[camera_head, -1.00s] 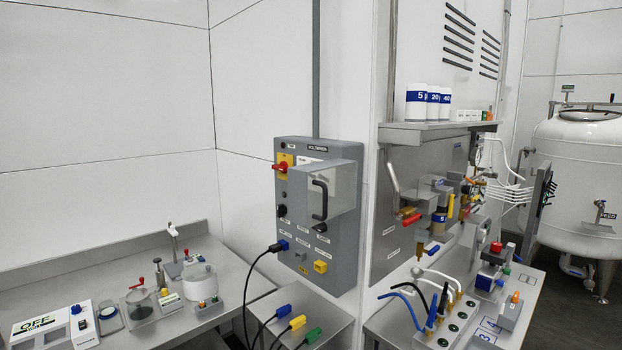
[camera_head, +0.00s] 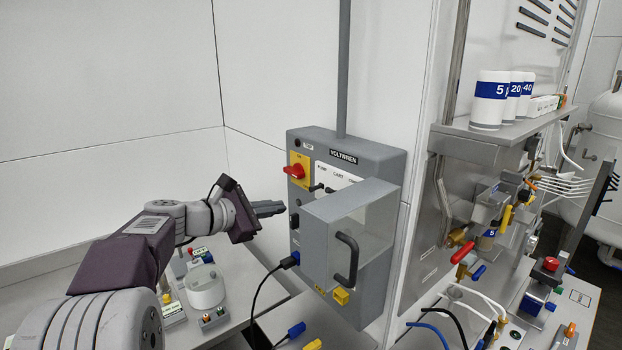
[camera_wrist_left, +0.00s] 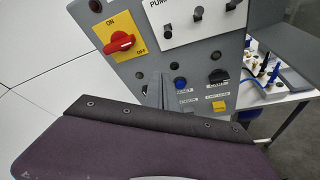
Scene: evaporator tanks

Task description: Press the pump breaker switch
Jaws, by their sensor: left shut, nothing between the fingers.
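The grey VOLTWREN control box (camera_head: 345,152) hangs on the wall. Its white plate (camera_head: 335,178) carries small black toggle switches, partly behind a clear cover (camera_head: 340,218) with a black handle. In the left wrist view the leftmost toggle (camera_wrist_left: 169,27) sits under the lettering "PUM", cut off by the frame edge. A red rotary knob (camera_wrist_left: 118,41) on a yellow ON/OFF plate is left of it. My left gripper (camera_head: 280,208) is shut and empty, left of the box; its fingers (camera_wrist_left: 159,88) appear below the toggle. Contact with the panel cannot be told. My right gripper is out of view.
A blue plug and black cable (camera_head: 289,261) stick out low on the box. The cover juts out toward the camera. A bench with a white pot (camera_head: 205,288) lies below my arm. A shelf (camera_head: 500,130) with white containers and piping stands at the right.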

